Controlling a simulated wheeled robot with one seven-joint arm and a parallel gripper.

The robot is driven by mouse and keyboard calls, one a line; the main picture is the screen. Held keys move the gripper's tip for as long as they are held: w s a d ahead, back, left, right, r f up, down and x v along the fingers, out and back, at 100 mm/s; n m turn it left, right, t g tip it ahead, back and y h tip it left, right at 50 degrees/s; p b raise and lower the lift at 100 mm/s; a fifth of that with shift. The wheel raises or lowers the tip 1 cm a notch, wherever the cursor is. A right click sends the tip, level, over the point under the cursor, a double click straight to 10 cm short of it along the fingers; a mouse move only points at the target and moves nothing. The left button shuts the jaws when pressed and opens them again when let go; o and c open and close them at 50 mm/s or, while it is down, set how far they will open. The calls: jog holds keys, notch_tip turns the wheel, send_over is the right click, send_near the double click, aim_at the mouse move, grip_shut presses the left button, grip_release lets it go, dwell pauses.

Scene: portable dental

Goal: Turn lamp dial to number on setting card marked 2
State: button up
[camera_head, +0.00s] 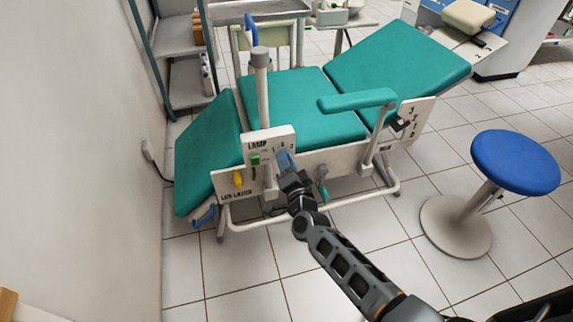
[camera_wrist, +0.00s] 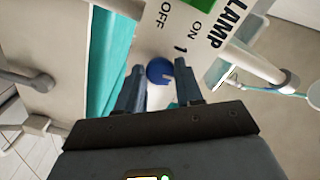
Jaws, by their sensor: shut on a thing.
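The lamp panel (camera_head: 258,143) is a white board marked LAMP on the side of the green dental chair. In the wrist view the panel (camera_wrist: 200,62) shows OFF, ON and a number 1 near a round blue lamp dial (camera_wrist: 159,70). A pale mark shows on the dial's lower right edge. My gripper (camera_wrist: 161,82) has its two fingers on either side of the dial, shut on it. In the head view my gripper (camera_head: 289,172) is at the panel's right end and covers much of the dial.
A green switch (camera_head: 255,160) and a yellow handle (camera_head: 238,179) are left of my gripper. A grey post (camera_head: 262,90) rises beside the panel. The chair's armrest (camera_head: 357,100) and a blue stool (camera_head: 515,162) are to the right. The tiled floor in front is clear.

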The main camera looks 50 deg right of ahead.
jog(key=shift+m, duration=0.3)
jog(key=o, duration=1)
jog(key=shift+s, duration=0.1)
jog(key=shift+p+v, duration=0.3)
jog(key=shift+v, duration=3.55)
